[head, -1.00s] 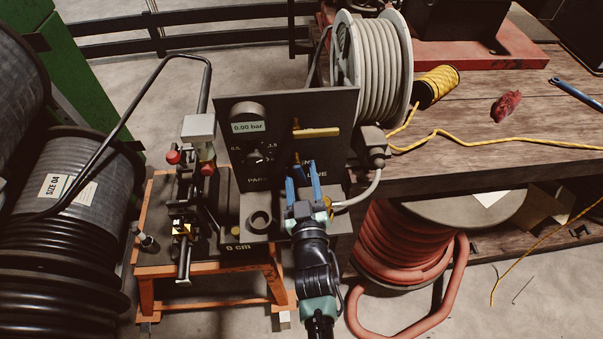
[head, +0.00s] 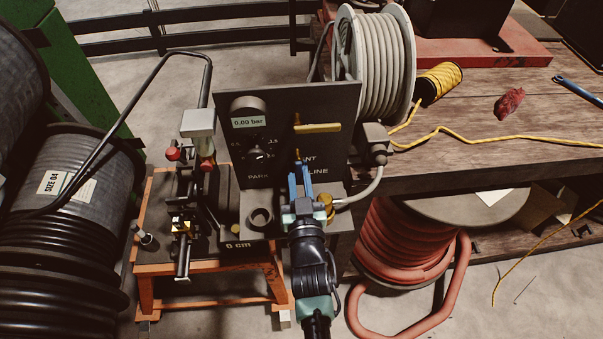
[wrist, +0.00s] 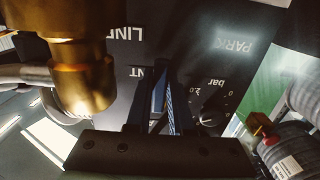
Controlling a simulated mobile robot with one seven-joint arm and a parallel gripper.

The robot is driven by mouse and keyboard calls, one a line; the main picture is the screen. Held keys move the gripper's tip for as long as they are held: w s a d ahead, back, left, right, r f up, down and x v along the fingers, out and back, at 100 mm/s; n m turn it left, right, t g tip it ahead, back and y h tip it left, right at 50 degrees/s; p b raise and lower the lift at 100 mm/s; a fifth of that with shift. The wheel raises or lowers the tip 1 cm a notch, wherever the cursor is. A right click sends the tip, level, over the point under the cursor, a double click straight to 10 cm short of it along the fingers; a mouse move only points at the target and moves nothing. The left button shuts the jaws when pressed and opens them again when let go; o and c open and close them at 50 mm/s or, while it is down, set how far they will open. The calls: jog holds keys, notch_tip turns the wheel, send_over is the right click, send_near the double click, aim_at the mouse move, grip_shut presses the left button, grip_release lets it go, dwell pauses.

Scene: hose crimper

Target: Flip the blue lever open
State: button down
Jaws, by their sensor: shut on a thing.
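My gripper (head: 299,172) points at the dark valve panel (head: 285,100) from the front, low on its right half. Its blue fingers are close together, shut on what looks like the blue lever, below a small brass fitting (head: 297,154). The lever is mostly hidden by the fingers, and its blue is hard to tell from theirs. In the wrist view my gripper (wrist: 165,88) reaches toward the panel lettering, with a narrow blue strip between the dark finger edges. I cannot tell the lever's angle.
A yellow lever (head: 318,128) lies level on the panel above my gripper. A gauge (head: 249,121) reads 0.00 bar. A brass fitting (wrist: 85,80) stands close by in the wrist view. A grey hose (head: 368,186) curves at the right. A ring (head: 260,219) sits left of my gripper.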

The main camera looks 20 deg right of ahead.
jog(key=c, duration=0.8)
grip_release()
jog(key=b+v, duration=0.2)
jog(key=v, duration=1.1)
